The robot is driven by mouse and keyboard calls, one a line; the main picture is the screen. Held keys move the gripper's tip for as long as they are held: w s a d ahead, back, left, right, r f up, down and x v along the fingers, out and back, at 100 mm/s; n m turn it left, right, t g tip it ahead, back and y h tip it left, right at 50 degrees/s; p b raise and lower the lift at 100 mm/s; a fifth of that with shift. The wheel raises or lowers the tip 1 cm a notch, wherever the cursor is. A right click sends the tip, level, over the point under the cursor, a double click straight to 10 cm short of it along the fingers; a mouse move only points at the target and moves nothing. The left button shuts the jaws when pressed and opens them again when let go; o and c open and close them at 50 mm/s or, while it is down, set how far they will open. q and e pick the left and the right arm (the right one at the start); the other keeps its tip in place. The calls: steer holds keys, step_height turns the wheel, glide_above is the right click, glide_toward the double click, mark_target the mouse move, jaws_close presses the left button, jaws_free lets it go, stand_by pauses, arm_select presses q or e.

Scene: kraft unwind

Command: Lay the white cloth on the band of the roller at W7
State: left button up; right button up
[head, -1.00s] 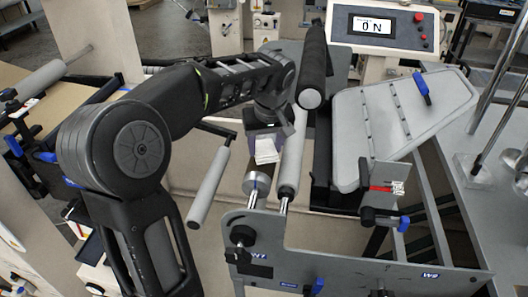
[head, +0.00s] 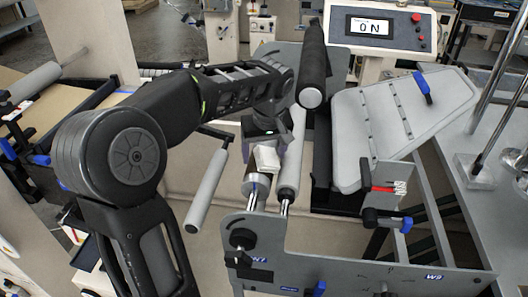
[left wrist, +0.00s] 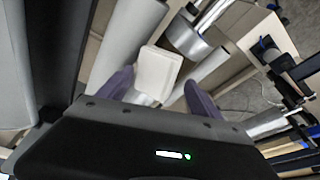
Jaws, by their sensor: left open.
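The white cloth (head: 266,158) is a small folded pad at the upper part of the roller (head: 256,187) above the W7 label (head: 259,260). My left gripper (head: 268,148) is over that roller with its fingers pointing down. In the left wrist view, the cloth (left wrist: 157,72) shows between the two purple fingers of the open gripper (left wrist: 158,82). The roller's silver part (left wrist: 188,37) shows just beyond the cloth. I cannot tell whether the cloth rests fully on the band, which the cloth and gripper mostly hide. My right gripper is not in view.
A light grey roller (head: 289,165) runs close beside the W7 roller on the right. Another grey roller (head: 206,190) angles down on the left. A black roller (head: 313,65) stands behind. A tilted grey panel (head: 395,120) and the control box (head: 385,27) stand to the right.

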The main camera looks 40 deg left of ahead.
mark_target(264, 153)
arm_select(q)
steer(key=shift+r, duration=0.15)
steer(key=shift+r, duration=0.2)
steer(key=v, duration=0.2)
steer(key=shift+d+r, duration=0.1)
steer(key=shift+r, duration=0.15)
steer(key=s+d+b, duration=0.4)
steer(key=s+d, duration=0.3)
steer(key=d, duration=0.2)
steer(key=shift+s+d+b, duration=0.25)
steer(key=shift+s+b, duration=0.15)
steer(key=shift+w, duration=0.15)
stand_by(0.3)
